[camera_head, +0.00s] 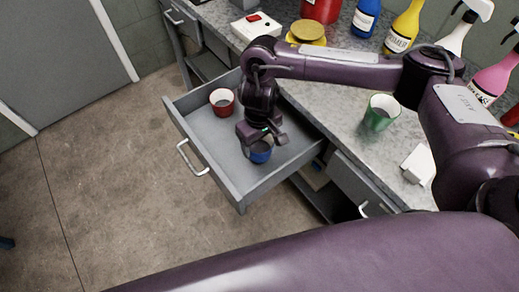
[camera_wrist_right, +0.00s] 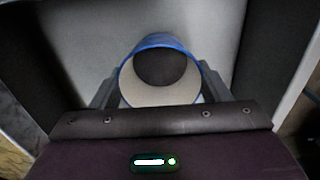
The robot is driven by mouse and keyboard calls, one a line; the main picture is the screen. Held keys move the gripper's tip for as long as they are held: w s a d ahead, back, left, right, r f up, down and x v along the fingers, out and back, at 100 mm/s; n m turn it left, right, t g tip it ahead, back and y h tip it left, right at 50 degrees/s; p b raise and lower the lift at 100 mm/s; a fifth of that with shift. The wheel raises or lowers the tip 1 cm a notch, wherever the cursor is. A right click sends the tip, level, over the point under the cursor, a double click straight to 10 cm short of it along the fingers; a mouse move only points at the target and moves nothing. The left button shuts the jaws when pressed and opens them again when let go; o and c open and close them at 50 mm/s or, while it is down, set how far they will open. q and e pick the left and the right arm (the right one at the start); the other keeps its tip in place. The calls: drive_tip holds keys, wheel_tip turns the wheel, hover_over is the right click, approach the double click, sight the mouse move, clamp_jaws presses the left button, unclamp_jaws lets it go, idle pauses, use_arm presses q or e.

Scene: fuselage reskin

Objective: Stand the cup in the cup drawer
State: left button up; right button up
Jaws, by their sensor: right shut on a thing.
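A blue cup (camera_head: 260,152) is in the head view, low inside the open drawer, upright as far as I can see. My right gripper (camera_head: 262,140) is over it and shut on it. The right wrist view shows the blue cup (camera_wrist_right: 160,75) from above, its rim between the two fingers. Whether its base touches the drawer floor I cannot tell. The grey drawer (camera_head: 205,145) is pulled out from the counter, and a red cup (camera_head: 222,101) stands in its far left part. My left gripper is not in view.
A green cup (camera_head: 381,111) stands on the speckled counter (camera_head: 330,110), right of the drawer. Several spray bottles, a yellow-lidded jar (camera_head: 307,32) and a red container (camera_head: 321,10) stand at the back. A white block (camera_head: 419,164) lies near the right. Drawer floor around the cups is free.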

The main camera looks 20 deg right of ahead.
sight(260, 149)
wheel_tip(260, 149, down, 4)
drive_tip(key=shift+s+r+b, duration=0.1)
drive_tip(key=shift+r+b, duration=0.05)
drive_tip(key=shift+b, duration=0.5)
drive_tip(key=o, duration=1)
drive_tip(key=shift+f, duration=0.2)
drive_tip(key=shift+r, duration=0.1)
wheel_tip(260, 149, up, 12)
drive_tip(key=p, duration=0.3)
drive_tip(key=shift+r, duration=0.1)
